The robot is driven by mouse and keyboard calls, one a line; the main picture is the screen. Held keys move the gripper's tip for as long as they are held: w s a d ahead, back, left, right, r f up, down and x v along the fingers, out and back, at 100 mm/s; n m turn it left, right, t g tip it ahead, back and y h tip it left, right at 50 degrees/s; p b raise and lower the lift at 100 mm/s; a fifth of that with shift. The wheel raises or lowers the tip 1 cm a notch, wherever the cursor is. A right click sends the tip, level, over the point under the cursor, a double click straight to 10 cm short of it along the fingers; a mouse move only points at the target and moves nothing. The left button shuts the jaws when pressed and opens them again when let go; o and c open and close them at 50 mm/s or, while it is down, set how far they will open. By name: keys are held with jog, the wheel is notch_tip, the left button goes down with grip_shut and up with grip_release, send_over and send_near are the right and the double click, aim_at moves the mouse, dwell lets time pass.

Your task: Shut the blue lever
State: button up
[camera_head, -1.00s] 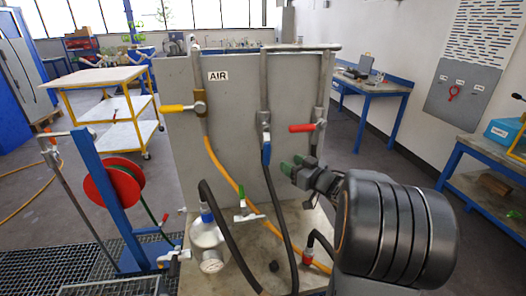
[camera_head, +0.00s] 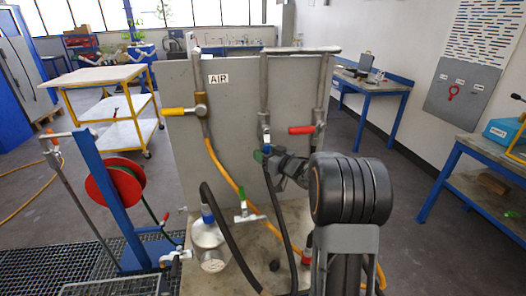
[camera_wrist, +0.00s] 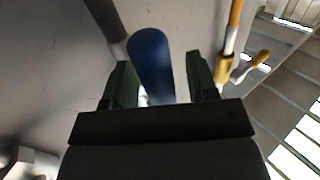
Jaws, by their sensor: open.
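The blue lever (camera_head: 266,138) hangs down along the middle pipe on the grey panel, in line with that pipe. My gripper (camera_head: 264,154) is at its lower part in the head view, with green fingertips. In the wrist view the blue lever (camera_wrist: 151,62) lies between the two green fingers of my gripper (camera_wrist: 160,80). The fingers are apart, with a gap visible on the right side of the lever; the left finger is very near it. I cannot tell whether it touches. My wrist partly hides the panel's lower right.
A yellow lever (camera_head: 176,111) is on the left pipe, and a red lever (camera_head: 301,130) on the right pipe, just above my gripper. Black and orange hoses hang below. A white filter housing (camera_head: 208,240) and a green-handled valve (camera_head: 246,212) stand low on the left.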

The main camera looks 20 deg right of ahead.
jog(key=shift+w+a, duration=0.2)
jog(key=shift+w, duration=0.35)
jog(key=shift+c, duration=0.2)
grip_shut()
